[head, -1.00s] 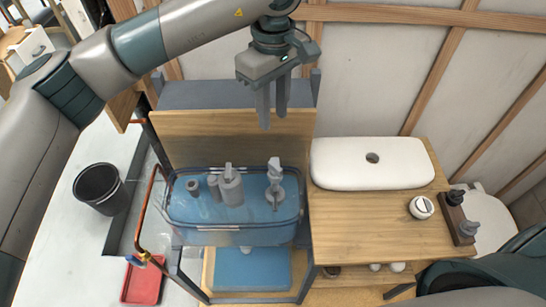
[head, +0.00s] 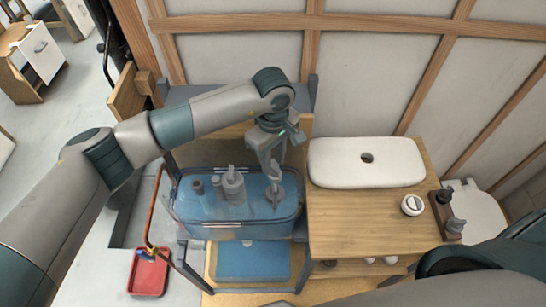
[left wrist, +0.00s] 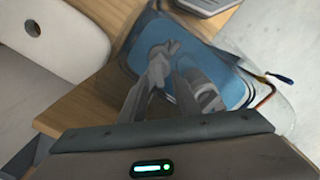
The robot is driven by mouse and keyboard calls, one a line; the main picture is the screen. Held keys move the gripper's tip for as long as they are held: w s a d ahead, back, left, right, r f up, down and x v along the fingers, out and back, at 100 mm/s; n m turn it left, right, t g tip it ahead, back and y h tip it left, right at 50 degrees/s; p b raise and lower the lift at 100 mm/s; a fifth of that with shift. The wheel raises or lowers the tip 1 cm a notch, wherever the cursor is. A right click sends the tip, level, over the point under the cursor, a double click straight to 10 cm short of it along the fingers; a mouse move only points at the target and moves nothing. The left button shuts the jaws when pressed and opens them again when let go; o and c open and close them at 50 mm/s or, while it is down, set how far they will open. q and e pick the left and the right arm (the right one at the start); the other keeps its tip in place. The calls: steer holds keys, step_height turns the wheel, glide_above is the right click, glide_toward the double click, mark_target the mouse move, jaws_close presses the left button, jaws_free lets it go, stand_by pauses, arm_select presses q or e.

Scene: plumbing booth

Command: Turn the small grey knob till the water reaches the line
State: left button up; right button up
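A clear tank (head: 185,215) of blue water stands left of the wooden counter. Inside it are a grey flush column (head: 233,187) and, to its right, a slim grey fill valve (head: 274,186); its small knob is too small to make out. My left gripper (head: 272,170) points down above the tank, right at the top of the fill valve. Its fingers are apart, with nothing seen held; whether they touch the valve I cannot tell. The left wrist view shows the fingers (left wrist: 164,85) over the blue water. No water line is discernible. My right gripper is out of view.
A white tank lid (head: 367,172) with a hole lies on the counter (head: 365,225). A white round button (head: 411,205) and a dark block with fittings (head: 448,215) are at its right. A red tray (head: 148,272) lies on the floor. The wooden wall is close behind.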

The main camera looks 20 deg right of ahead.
arm_select(q)
steer(key=shift+f, duration=0.55)
jaws_close()
